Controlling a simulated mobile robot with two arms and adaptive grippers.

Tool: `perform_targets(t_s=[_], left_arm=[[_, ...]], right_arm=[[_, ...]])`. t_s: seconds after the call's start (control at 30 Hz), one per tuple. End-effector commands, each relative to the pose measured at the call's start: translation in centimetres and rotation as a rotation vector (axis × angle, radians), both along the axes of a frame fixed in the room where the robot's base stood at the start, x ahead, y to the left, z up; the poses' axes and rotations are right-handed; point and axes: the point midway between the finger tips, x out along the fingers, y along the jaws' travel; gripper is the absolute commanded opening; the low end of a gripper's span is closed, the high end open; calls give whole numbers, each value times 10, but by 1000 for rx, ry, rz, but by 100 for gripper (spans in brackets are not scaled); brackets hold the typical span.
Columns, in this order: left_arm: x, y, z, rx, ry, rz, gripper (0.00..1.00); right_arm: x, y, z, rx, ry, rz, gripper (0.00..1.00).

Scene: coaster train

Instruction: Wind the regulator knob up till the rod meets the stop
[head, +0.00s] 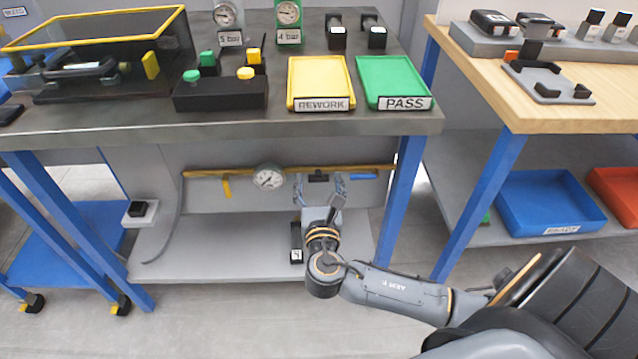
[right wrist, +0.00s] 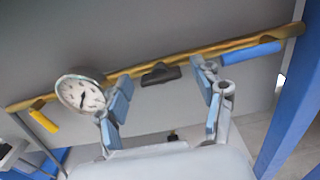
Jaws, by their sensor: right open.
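A black part (head: 318,178), which looks like the regulator knob, sits on the yellow pipe (head: 210,172) under the bench top. It also shows in the right wrist view (right wrist: 160,74). My right gripper (head: 320,182) is open, its two fingers to either side of the black part. In the right wrist view, clear gaps show between the black part and both fingers (right wrist: 164,80). I cannot tell how far in front of it the fingertips are. I cannot make out a rod or a stop. My left gripper is not in view.
A pressure gauge (head: 268,178) and a yellow lever (head: 226,187) are left of the black part, a blue lever (head: 363,177) right. The lower shelf (head: 210,262) lies below. Blue bench legs (head: 398,200) stand at the sides.

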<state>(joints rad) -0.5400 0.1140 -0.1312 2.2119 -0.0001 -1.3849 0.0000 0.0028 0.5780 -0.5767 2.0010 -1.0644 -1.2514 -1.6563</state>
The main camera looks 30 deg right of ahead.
Motion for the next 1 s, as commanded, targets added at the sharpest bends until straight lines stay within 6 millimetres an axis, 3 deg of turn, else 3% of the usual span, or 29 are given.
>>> perform_targets(t_s=[0.1,0.37,0.73,1.0], left_arm=[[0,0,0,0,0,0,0],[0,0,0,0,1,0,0],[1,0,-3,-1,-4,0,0],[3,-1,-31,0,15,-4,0]], right_arm=[[0,0,0,0,0,0,66],[0,0,0,-1,1,0,14],[-1,0,0,54,-31,-1,13],[-1,0,0,216,-128,-3,13]])
